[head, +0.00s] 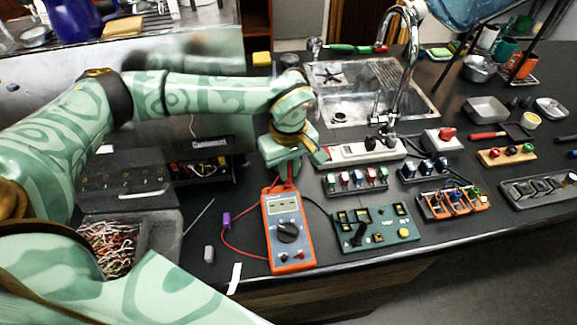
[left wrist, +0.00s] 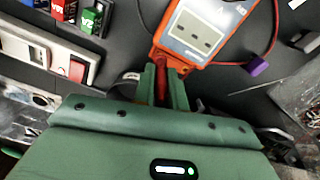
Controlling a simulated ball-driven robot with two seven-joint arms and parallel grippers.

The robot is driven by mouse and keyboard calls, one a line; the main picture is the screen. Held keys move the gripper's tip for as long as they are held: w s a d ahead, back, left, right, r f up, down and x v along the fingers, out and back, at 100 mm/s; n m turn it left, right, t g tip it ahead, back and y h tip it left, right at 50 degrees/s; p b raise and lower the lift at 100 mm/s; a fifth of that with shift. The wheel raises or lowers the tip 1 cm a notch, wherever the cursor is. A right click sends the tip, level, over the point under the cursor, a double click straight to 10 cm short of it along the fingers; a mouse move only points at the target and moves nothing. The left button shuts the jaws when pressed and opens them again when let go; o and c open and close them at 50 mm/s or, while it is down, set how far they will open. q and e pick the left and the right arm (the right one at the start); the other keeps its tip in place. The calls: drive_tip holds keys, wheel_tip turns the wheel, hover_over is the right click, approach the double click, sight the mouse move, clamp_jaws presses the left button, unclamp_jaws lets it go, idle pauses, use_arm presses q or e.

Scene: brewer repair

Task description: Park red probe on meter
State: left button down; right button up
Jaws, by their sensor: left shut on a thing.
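The orange multimeter (head: 270,240) lies on the dark counter with its screen and dial facing up. Its top end also shows in the left wrist view (left wrist: 205,30). My left gripper (head: 283,178) is just above the meter's top end. In the left wrist view its fingers (left wrist: 164,80) are shut on the red probe (left wrist: 162,88), which lies between them and points toward the meter's top edge. Whether the probe touches the meter, I cannot tell. A red lead (head: 232,243) loops on the counter left of the meter. My right gripper is not in view.
A purple piece (head: 226,219) and a grey block (head: 208,253) lie left of the meter. A green board with a yellow button (head: 380,239) sits close on its right. Behind are a white power strip (head: 350,153) and a rack of coloured blocks (head: 355,181).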

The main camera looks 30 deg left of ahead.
use_arm(q)
drive_tip(key=shift+f, duration=0.55)
idle(0.8)
idle(0.7)
drive_tip(key=c, duration=1.3)
unclamp_jaws()
drive_tip(key=shift+c, duration=0.2)
wheel_tip(320, 180, up, 16)
drive_tip(key=p, duration=0.2)
drive_tip(key=shift+r, duration=0.15)
